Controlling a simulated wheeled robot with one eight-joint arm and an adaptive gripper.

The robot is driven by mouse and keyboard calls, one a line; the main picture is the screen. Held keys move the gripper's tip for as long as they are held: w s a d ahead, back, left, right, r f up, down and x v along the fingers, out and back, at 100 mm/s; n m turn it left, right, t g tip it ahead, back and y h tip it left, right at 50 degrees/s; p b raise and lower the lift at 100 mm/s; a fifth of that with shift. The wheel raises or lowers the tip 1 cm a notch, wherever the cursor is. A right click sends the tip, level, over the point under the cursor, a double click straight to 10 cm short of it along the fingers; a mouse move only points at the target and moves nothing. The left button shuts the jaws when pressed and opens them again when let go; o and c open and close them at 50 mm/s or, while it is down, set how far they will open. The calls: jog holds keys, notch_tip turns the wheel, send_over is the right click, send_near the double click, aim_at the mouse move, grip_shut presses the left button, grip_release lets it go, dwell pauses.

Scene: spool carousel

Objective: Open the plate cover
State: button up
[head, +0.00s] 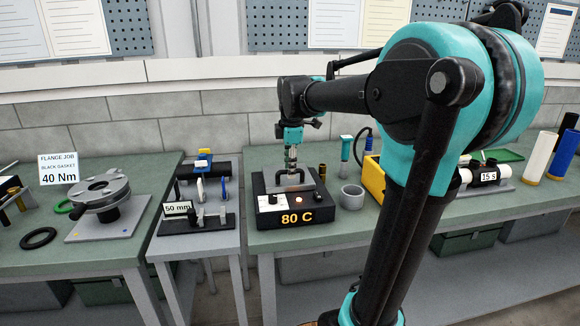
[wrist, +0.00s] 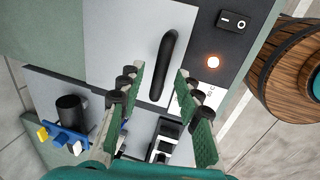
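The hot plate unit (head: 290,218) is a black box marked "80 C" on the middle bench. Its plate cover (wrist: 125,25) is a light grey panel that appears to lie flat on the unit, closed. A black bar handle (wrist: 165,65) stands on the cover. My gripper (head: 292,168) points down over the unit, close to the handle. In the wrist view my gripper (wrist: 160,73) has its two green-padded fingers apart, with the handle between and beyond the tips in the picture. Nothing is held. I cannot tell the height gap between fingertips and handle.
A rocker switch (wrist: 233,21) and a lit lamp (wrist: 213,62) sit beside the cover. A stand with a "50 mm" sign (head: 179,209) is left of the unit; a grey ring (head: 352,197) is right. A round wooden piece (wrist: 285,75) lies at the wrist view's right.

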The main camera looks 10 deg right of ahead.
jog(key=shift+c, duration=0.5)
grip_shut()
jog(key=shift+r, duration=0.1)
